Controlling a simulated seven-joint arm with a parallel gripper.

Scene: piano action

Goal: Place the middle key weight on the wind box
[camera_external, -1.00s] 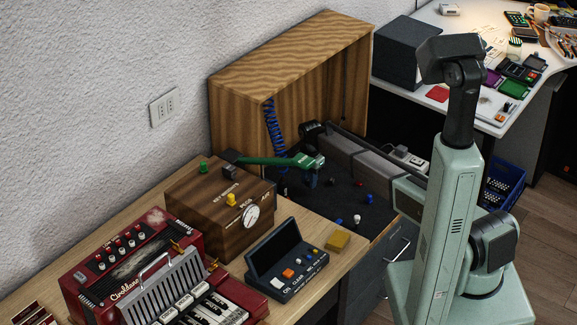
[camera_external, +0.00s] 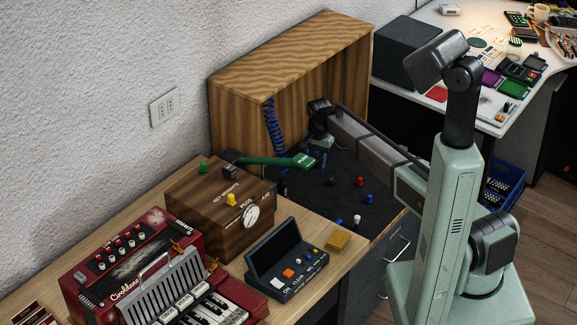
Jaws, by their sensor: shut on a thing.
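The wind box seems to be the brown wooden box (camera_external: 190,210) with a round gauge (camera_external: 251,216) on its front, on the bench. A green peg (camera_external: 204,168) and a yellow peg (camera_external: 231,199) stand on its top. My gripper (camera_external: 323,158) is over the dark mat inside the open wooden cabinet, right of and behind the box. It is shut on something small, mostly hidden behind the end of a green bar. I cannot tell whether this is the middle key weight. A red peg (camera_external: 360,181), a blue peg (camera_external: 368,198) and a white peg (camera_external: 357,219) stand on the mat.
The green bar (camera_external: 275,161) reaches from the wind box toward my gripper. A blue coiled hose (camera_external: 274,135) hangs by the wooden cabinet (camera_external: 235,105).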

